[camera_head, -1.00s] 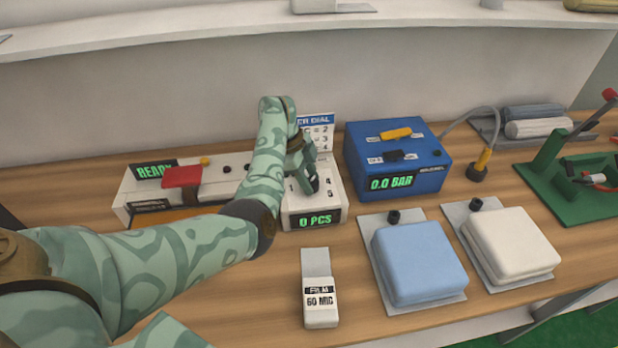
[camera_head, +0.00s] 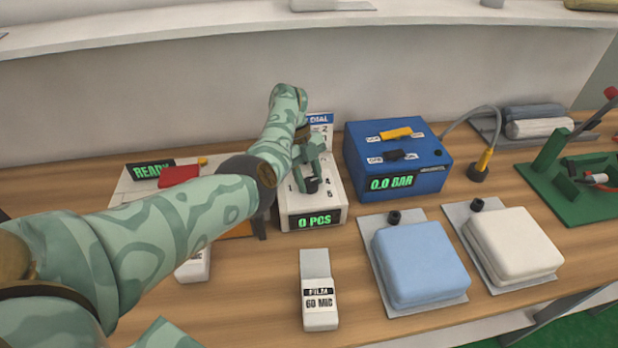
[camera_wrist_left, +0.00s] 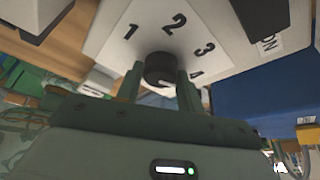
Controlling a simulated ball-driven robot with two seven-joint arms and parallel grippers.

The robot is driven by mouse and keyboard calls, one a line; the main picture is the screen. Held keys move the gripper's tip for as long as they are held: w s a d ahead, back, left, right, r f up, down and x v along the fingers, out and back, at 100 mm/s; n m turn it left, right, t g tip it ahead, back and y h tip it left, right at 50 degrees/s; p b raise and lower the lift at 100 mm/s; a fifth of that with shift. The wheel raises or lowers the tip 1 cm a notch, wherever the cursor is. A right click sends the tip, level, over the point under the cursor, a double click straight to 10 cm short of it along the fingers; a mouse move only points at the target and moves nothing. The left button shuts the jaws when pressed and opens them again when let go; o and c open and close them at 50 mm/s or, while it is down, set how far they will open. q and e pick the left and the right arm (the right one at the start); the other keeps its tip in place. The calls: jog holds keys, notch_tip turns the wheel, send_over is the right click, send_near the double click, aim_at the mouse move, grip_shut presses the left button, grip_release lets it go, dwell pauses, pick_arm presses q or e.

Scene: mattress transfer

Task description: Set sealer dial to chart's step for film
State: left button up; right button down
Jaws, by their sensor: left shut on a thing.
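The sealer dial (camera_wrist_left: 160,70) is a dark round knob on a white panel (camera_wrist_left: 215,40) marked with numbers; 1, 2, 3 and 4 show in the left wrist view. My left gripper (camera_head: 311,178) is shut on the dial, with a finger on either side of it. I cannot tell which number the dial points to. The chart (camera_head: 321,125) stands behind the panel, and my left arm covers much of it. A film block (camera_head: 319,290) labelled "FILM 60 MIC" lies on the table in front. My right gripper is not in view.
The panel's display (camera_head: 313,220) reads "0 PCS". A blue box (camera_head: 397,160) reading "0.0 BAR" stands close on its right. A light blue pad (camera_head: 420,262) and a white pad (camera_head: 512,245) lie at front right. My left arm crosses over the sealer (camera_head: 140,185) reading "READY".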

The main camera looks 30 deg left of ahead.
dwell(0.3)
pick_arm(q)
jog(key=o, duration=1)
jog(key=p+v, duration=0.1)
jog(key=v, duration=1.1)
jog(key=shift+p, duration=0.3)
